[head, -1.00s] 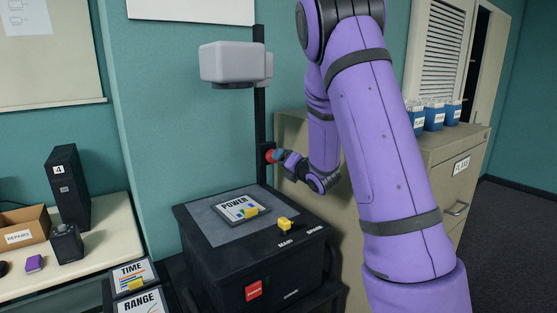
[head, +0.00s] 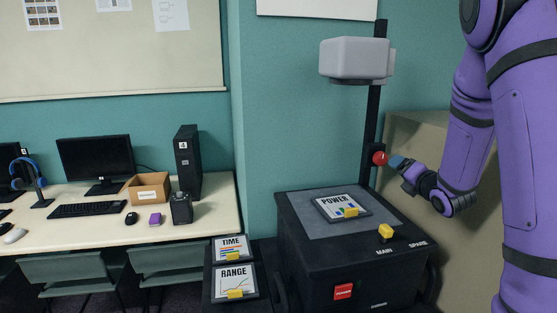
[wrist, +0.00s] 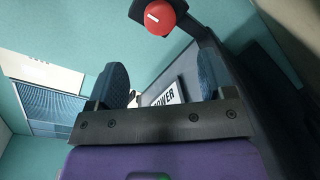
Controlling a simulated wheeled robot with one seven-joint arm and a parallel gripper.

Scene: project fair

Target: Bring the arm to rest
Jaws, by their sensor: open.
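My arm comes in from the right in the head view, and my gripper (head: 395,162) points left with blue fingertips beside a red knob (head: 380,158) on the black post of the overhead projector (head: 300,225). In the wrist view my gripper (wrist: 162,75) is open, with two blue fingers apart and nothing between them at the tips. The red knob (wrist: 160,17) shows there beyond the fingers, with a gap. A POWER card (head: 341,206) lies on the projector's top plate, and it also shows past the fingers in the wrist view (wrist: 168,96).
The projector's grey head (head: 354,60) sits high on the post. A yellow switch (head: 386,231) and a red switch (head: 343,291) are on its body. TIME (head: 231,247) and RANGE (head: 235,282) cards stand left of it. A desk (head: 80,222) with computer gear is farther left. A beige cabinet (head: 405,128) stands behind my arm.

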